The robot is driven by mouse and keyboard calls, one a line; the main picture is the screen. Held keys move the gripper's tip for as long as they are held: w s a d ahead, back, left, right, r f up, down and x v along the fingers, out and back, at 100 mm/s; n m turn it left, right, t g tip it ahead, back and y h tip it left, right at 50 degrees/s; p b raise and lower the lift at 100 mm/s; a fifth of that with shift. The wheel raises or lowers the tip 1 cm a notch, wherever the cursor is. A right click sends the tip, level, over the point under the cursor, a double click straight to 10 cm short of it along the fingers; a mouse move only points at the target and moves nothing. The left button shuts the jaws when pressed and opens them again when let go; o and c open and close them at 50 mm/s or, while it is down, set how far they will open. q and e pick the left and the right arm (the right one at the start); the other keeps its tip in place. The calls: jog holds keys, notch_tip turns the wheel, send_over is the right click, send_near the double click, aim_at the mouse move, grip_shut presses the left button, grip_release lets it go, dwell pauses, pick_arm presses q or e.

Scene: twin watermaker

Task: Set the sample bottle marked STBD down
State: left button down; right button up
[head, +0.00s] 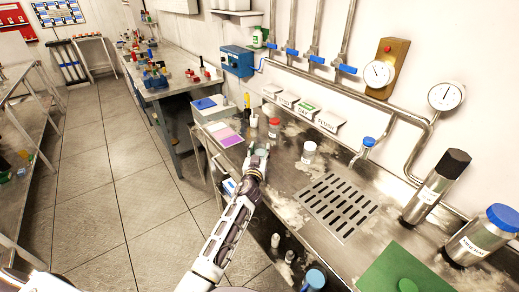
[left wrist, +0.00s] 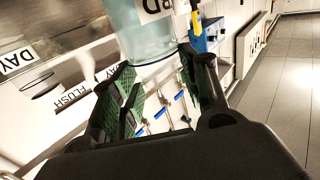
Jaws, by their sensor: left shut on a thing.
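My left gripper (head: 258,160) is over the near edge of the steel counter, toward its far end. In the left wrist view the fingers of my left gripper (left wrist: 158,68) are shut on a clear, pale-blue bottle (left wrist: 150,38). Its white label shows the letters "BD"; the rest is cut off or turned away. In the head view the gripper mostly hides this bottle, and I cannot tell whether its base touches the counter. Wall plates above the counter read STBD (head: 287,99), DAY (head: 306,108) and FLUSH (head: 328,121). My right gripper is not in view.
A white-capped jar (head: 309,152) and a red-capped bottle (head: 274,128) stand on the counter near the gripper. A slotted drain (head: 340,205) lies to the right. Steel cylinders (head: 436,187) and a green block (head: 405,272) stand farther right. A blue-topped box (head: 208,107) is at the far end.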

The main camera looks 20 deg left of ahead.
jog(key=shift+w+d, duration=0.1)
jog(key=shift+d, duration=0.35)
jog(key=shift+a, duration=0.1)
pick_arm(q)
jog(key=shift+f, duration=0.1)
jog(key=c, duration=0.8)
grip_release()
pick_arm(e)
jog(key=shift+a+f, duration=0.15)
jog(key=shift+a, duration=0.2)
pick_arm(q)
jog(key=shift+o, duration=0.2)
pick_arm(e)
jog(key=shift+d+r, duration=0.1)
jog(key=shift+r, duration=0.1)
